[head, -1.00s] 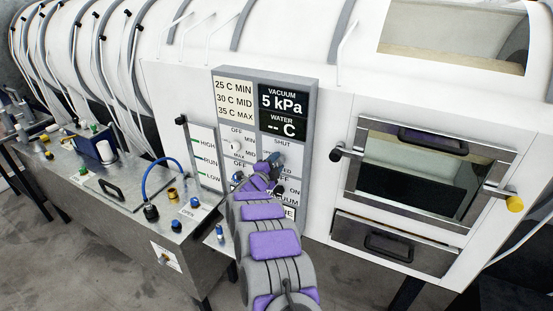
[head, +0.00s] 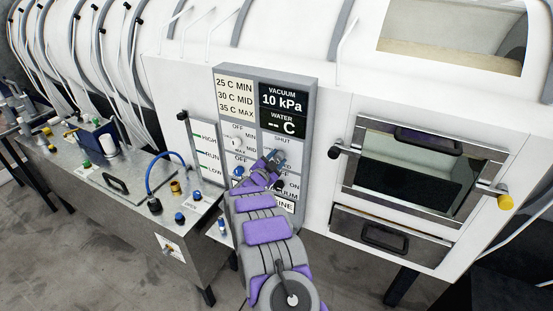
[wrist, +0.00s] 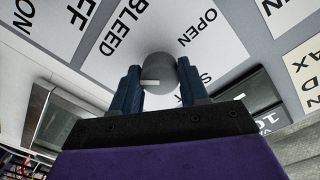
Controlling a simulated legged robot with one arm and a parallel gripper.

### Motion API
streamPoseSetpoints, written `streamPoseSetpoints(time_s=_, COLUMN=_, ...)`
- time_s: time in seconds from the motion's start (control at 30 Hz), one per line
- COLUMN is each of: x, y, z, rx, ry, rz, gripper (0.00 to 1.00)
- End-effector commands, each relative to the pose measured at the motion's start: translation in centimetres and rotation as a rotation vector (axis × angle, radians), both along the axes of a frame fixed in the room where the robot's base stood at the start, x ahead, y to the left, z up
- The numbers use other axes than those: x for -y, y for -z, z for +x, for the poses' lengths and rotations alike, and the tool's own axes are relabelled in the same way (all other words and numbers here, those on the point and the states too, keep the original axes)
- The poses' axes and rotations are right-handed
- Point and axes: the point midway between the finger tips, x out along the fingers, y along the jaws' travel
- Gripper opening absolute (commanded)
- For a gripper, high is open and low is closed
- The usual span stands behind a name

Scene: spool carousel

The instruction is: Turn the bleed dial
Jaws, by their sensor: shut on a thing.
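The bleed dial is a round grey knob (wrist: 161,78) with a pale pointer mark. In the wrist view it sits between my two blue fingers, and the gripper (wrist: 163,85) is shut on it.
A white temperature dial (head: 236,142) is left of my gripper, and a dark knob (head: 279,185) is close below it. A glass-fronted door (head: 425,170) with a yellow-ended handle stands to the right. A metal bench (head: 130,205) with hoses and fittings is at left.

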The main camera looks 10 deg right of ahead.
Motion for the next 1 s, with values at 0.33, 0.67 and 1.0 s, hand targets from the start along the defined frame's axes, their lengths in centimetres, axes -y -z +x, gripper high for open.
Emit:
streamPoseSetpoints(time_s=0.33, x=-0.14, y=0.67, z=-0.11, rx=-0.016, ry=-0.003, rz=-0.003, gripper=0.14)
streamPoseSetpoints(time_s=0.67, x=-0.08, y=0.23, z=-0.26, rx=-0.008, ry=-0.001, rz=-0.004, gripper=0.68)
streamPoseSetpoints(time_s=1.0, x=-0.07, y=0.04, z=-0.5, rx=-0.005, ry=0.0, rz=-0.003, gripper=0.7)
